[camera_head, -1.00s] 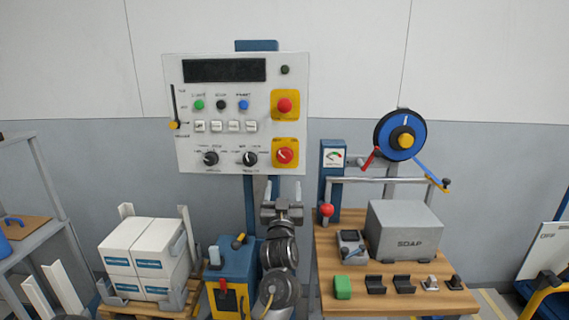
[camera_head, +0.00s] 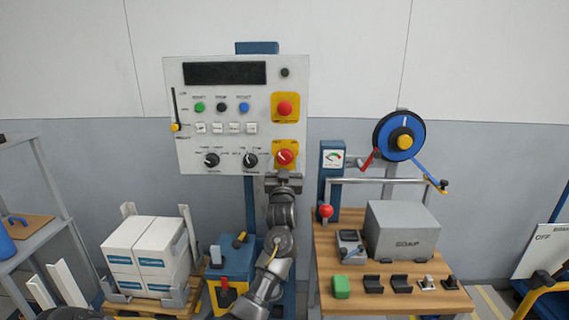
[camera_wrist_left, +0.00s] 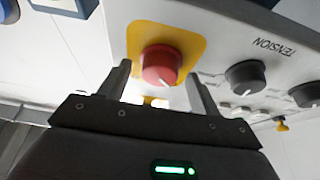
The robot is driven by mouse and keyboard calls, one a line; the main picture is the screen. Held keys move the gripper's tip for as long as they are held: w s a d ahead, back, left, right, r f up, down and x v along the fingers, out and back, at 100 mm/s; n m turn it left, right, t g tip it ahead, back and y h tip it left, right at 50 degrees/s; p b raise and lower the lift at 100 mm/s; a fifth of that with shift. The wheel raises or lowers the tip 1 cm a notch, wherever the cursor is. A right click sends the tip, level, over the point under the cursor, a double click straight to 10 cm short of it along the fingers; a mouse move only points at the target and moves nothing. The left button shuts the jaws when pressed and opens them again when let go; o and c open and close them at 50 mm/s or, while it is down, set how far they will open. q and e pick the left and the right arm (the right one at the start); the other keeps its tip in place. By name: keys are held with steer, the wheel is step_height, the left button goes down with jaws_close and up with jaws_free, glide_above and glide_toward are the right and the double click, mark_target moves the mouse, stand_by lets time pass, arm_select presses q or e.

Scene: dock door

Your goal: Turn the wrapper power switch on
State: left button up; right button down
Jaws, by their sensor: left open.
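The white control panel (camera_head: 235,80) stands at the upper middle of the head view. Low on its right side is a red rotary switch (camera_head: 285,157) with a white pointer line, on a yellow plate. This red switch also shows in the left wrist view (camera_wrist_left: 161,66), its line slanted. My left gripper (camera_head: 284,173) is just below and in front of it, hiding the plate's lower part. In the left wrist view its open fingers (camera_wrist_left: 160,76) point at the switch, one towards each side. I cannot tell whether they touch it. My right gripper is out of view.
A red push button (camera_head: 285,108) on another yellow plate sits above the switch. A black dial (camera_head: 250,160) is close by on its left. To the right are a gauge post (camera_head: 332,180) and a wooden bench (camera_head: 330,265) with a grey box (camera_head: 402,230).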

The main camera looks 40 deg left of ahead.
arm_select(q)
steer(key=shift+c, duration=0.2)
steer(key=c, duration=0.9)
